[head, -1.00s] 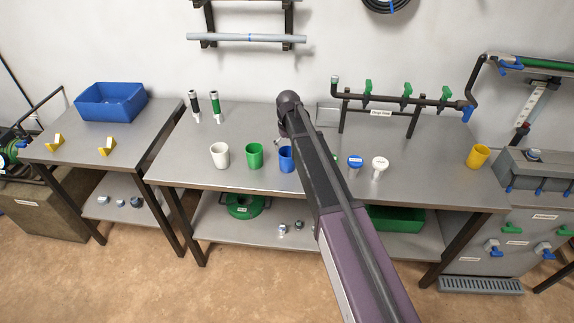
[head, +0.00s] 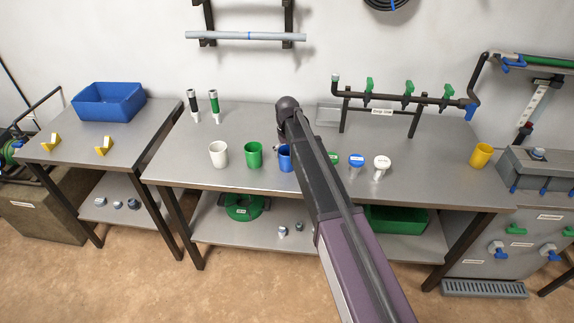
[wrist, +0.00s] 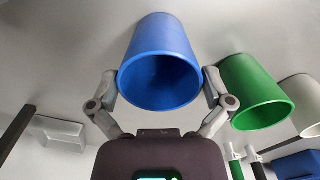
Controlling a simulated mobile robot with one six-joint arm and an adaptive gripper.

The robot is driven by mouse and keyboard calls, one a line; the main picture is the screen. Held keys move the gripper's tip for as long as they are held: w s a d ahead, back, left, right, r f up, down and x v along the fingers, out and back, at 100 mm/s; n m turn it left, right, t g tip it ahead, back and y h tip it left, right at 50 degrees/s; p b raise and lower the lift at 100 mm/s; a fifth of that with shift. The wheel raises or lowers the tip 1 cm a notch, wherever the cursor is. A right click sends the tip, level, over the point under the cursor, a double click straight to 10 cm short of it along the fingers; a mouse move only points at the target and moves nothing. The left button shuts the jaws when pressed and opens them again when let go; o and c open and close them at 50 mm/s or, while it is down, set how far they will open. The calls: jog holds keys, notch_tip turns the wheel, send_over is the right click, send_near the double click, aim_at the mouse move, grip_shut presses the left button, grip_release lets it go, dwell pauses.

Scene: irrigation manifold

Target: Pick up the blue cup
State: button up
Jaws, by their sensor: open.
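The blue cup (head: 285,156) stands upright on the middle workbench, right of the green cup, its right side partly hidden behind my arm in the head view. In the wrist view the blue cup (wrist: 160,50) is large and central, its open mouth facing the camera. My gripper (wrist: 161,80) is open, with one finger on either side of the cup near its rim. The fingertips are very close to the cup's sides; I cannot tell whether they touch. In the head view my arm hides the fingers.
The green cup (head: 254,155) and white cup (head: 218,154) stand in a row left of the blue cup. White-capped (head: 382,162) and blue-capped (head: 356,161) pieces stand right of my arm. A yellow cup (head: 481,155) is at the far right. The bench's front left is clear.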

jog(key=shift+f+b, duration=0.75)
jog(key=shift+f, duration=0.3)
jog(key=c, duration=0.7)
